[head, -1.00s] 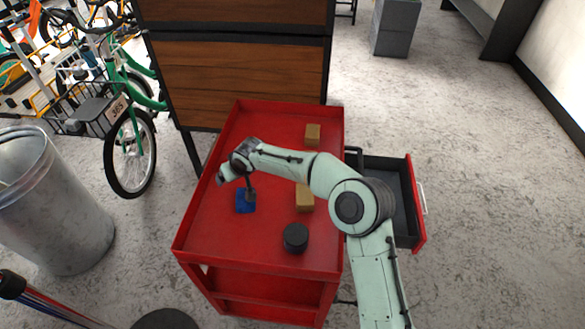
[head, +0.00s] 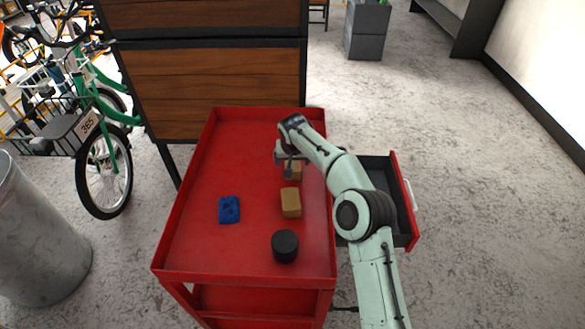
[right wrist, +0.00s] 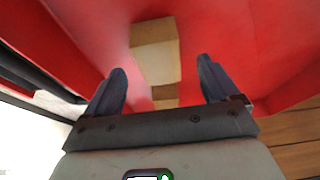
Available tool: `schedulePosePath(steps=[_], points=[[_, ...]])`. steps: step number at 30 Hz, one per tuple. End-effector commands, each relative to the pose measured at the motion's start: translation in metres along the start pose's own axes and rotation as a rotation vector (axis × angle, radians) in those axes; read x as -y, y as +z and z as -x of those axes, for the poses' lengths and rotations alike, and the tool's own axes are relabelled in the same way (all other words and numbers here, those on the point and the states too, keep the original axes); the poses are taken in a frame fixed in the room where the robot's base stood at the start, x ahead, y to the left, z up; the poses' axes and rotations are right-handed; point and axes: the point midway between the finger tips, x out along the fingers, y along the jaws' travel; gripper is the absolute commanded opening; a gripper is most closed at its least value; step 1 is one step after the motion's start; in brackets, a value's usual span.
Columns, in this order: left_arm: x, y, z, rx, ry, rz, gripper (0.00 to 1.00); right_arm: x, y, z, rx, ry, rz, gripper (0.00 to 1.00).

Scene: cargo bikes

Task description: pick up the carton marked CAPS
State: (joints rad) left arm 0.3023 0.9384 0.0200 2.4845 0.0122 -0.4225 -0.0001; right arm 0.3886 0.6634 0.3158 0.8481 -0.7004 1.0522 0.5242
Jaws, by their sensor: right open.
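Two brown cartons stand on the red cart. The far carton (head: 297,173) is partly hidden by my right gripper (head: 288,172). The near carton (head: 290,203) stands in the open, closer to me. No marking is readable on either, so I cannot tell which is CAPS. My right gripper is open, low over the far carton. In the right wrist view one carton (right wrist: 157,62) shows ahead between the fingertips, and part of another carton (right wrist: 165,93) shows nearer the palm. I see no contact. My left gripper is out of view.
The red cart top (head: 185,245) has raised rims. It also holds a blue item (head: 229,209) and a black round object (head: 285,245). An open drawer (head: 390,185) juts out right. A wooden cabinet (head: 210,80) stands behind. The cart's left part is clear.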

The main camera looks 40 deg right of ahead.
Motion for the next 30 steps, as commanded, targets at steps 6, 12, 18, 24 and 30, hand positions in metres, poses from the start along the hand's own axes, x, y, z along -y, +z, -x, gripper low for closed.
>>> schedulePosePath(steps=[6,12,18,24,30], points=[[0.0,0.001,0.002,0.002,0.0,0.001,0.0,-0.002,-0.006,-0.028,0.003,0.0,-0.002,0.88],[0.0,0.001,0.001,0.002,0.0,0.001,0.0,-0.002,-0.007,-0.049,0.001,0.0,-0.001,0.88],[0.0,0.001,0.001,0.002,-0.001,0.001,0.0,-0.002,-0.007,-0.051,0.0,0.0,0.0,0.88],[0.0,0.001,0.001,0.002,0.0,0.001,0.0,-0.002,-0.007,-0.05,0.0,0.0,0.0,0.43],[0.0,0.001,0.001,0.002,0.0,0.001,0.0,-0.002,-0.007,-0.05,-0.001,0.0,0.0,0.26]])
